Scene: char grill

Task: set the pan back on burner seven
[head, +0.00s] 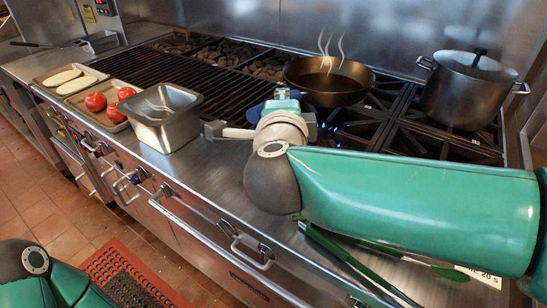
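The dark frying pan (328,88), bronze inside and with steam curling up from it, is at the back of the range, left of the lidded pot. It looks level; I cannot tell whether it rests on the grate or is held just above it. My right gripper (281,101) is at the pan's near left side, where a handle would be. My own wrist hides the handle and most of the fingers, so its grip is unclear. Blue flames (343,135) show on the burner in front of the pan. My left gripper is out of view; only part of that arm shows at bottom left.
A lidded steel pot (468,92) stands on the right grates. A steel container (161,116), a tray of tomatoes (108,101) and a tray with pale pieces (70,79) line the left counter. Green-handled tongs (343,256) lie near the front edge, partly under my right arm.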

